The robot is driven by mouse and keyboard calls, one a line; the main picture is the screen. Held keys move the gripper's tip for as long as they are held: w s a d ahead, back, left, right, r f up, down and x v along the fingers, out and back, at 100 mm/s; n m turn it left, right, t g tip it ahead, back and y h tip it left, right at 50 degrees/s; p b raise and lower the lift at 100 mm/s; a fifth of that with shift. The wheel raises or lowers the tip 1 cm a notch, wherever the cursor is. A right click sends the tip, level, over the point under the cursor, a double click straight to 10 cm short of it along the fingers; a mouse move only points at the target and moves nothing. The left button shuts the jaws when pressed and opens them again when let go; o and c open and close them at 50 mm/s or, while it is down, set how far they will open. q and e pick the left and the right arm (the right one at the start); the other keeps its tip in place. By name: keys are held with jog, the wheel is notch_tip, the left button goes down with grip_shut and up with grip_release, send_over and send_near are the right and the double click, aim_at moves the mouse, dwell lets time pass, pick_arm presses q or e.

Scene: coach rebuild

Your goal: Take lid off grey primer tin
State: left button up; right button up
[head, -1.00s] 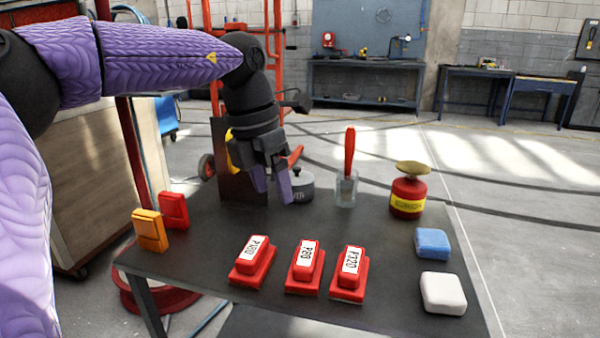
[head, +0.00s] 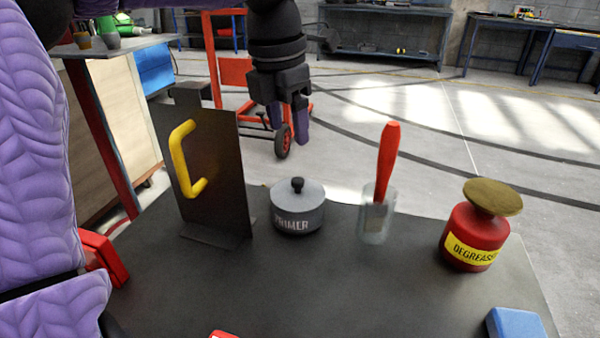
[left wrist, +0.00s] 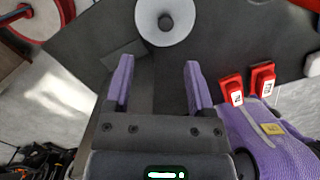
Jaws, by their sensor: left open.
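The grey primer tin (head: 297,220) stands upright on the dark table, with PRIMER on its side. Its pale grey lid (head: 311,190) is on, with a small black knob (head: 297,184) in the middle. My left gripper (head: 289,125) is open and empty, pointing down, above the tin in the picture and apart from it. In the left wrist view the lid (left wrist: 183,28) shows from above, with its knob beyond the tips of the open purple fingers (left wrist: 155,72). My right gripper is in neither view.
A dark upright panel (head: 220,150) with a yellow handle (head: 181,160) stands just left of the tin. Right of it are a glass (head: 373,232) holding a red-handled tool (head: 389,160) and a red degreaser can (head: 468,232). A blue block (head: 515,325) lies front right. The table's middle is clear.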

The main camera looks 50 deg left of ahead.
aim_at(297, 179)
pick_arm(q)
jog(key=f+b, duration=0.2)
jog(key=f, duration=0.1)
jog(key=f+b, duration=0.2)
jog(key=f, duration=0.1)
jog(key=w+d+f+b, duration=0.1)
jog(key=f+b, duration=0.1)
jog(key=f, duration=0.2)
jog(key=shift+b, duration=0.3)
jog(key=shift+r, duration=0.1)
jog(key=shift+a, duration=0.1)
grip_shut()
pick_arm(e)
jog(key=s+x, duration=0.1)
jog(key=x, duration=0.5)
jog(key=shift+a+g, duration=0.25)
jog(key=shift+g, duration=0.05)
